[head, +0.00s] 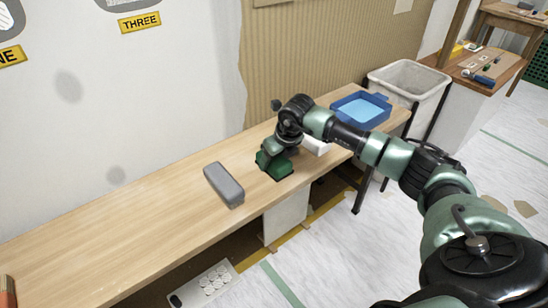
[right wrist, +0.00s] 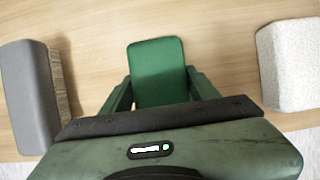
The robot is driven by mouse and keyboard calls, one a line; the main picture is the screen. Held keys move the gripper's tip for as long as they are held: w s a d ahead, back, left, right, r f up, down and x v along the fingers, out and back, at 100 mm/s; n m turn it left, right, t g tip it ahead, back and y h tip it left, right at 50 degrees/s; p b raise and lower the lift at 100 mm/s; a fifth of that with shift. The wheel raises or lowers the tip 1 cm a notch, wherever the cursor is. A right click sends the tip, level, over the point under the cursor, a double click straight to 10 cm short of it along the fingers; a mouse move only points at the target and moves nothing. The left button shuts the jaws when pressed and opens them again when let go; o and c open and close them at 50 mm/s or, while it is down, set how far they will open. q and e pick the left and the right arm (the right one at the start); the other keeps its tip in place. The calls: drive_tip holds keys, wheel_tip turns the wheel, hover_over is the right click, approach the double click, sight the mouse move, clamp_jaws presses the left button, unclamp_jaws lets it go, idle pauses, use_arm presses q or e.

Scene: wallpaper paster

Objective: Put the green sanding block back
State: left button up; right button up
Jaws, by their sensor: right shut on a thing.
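The green sanding block (head: 280,170) is at the wooden bench (head: 130,225), between a grey block and a white block. My right gripper (head: 270,157) reaches down over it from above. In the right wrist view the green block (right wrist: 157,65) shows between the two fingers of my right gripper (right wrist: 160,92), which is shut on it. The block rests on the bench top or is very close to it; I cannot tell which. Its lower part is hidden by the gripper in the wrist view. My left gripper is not in view.
The grey block (head: 224,185) lies left of the green block, and the white block (head: 316,146) is to its right, partly behind my arm. A blue tray (head: 360,108) stands at the bench's far end, beside a white bin (head: 408,80).

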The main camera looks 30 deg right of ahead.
drive_tip(key=shift+f, duration=0.15)
drive_tip(key=o, duration=1.4)
